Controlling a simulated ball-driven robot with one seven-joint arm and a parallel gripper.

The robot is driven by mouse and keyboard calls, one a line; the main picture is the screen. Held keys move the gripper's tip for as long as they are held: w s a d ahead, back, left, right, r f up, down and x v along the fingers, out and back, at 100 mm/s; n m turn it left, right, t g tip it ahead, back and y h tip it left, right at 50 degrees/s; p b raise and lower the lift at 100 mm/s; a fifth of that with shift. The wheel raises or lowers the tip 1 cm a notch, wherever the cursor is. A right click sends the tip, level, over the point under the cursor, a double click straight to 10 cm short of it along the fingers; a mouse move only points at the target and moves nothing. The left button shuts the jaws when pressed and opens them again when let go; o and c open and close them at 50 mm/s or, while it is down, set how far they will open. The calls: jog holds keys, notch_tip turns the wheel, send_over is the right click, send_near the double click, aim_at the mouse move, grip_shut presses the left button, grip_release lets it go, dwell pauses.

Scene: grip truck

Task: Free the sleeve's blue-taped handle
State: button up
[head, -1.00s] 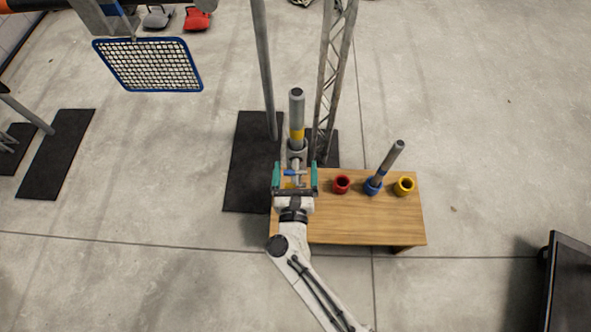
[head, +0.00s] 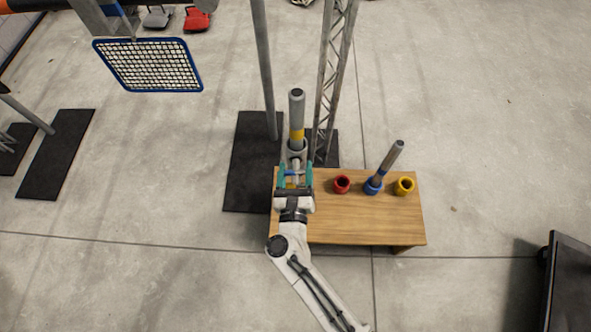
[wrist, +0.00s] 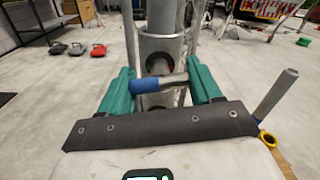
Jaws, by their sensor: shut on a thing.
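The sleeve (wrist: 161,48) is a grey metal collar on an upright stand, straight ahead in the wrist view; it also shows in the head view (head: 297,150). A short crosswise handle (wrist: 146,86) with blue tape on its left end and bare grey metal on its right sits in front of the sleeve. My gripper (head: 296,173) has teal fingers and is shut on this handle, one finger at each end. A grey post with a yellow band (head: 297,118) stands upright in the sleeve. How the handle joins the sleeve is partly hidden.
A wooden table (head: 350,225) holds a red cup (head: 342,184), a blue cup (head: 373,186) with a tilted grey rod (head: 390,160), and a yellow cup (head: 405,186). A pole (head: 265,70) and a lattice mast (head: 334,80) rise behind.

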jog(key=n, duration=0.4)
jog(key=shift+p, duration=0.3)
jog(key=n+p, duration=0.1)
jog(key=n, duration=0.3)
jog(key=shift+n, duration=0.3)
jog(key=n, duration=0.3)
jog(key=shift+n+p, duration=0.3)
jog(key=shift+p, duration=0.1)
jog(key=n+p, duration=0.1)
jog(key=n, duration=0.3)
jog(key=shift+n, duration=0.3)
jog(key=n+p, duration=0.1)
jog(key=n, duration=0.5)
jog(key=shift+p, duration=0.35)
jog(key=n+p, duration=0.1)
jog(key=n, duration=0.5)
jog(key=shift+f+n, duration=0.1)
jog(key=shift+n, duration=0.2)
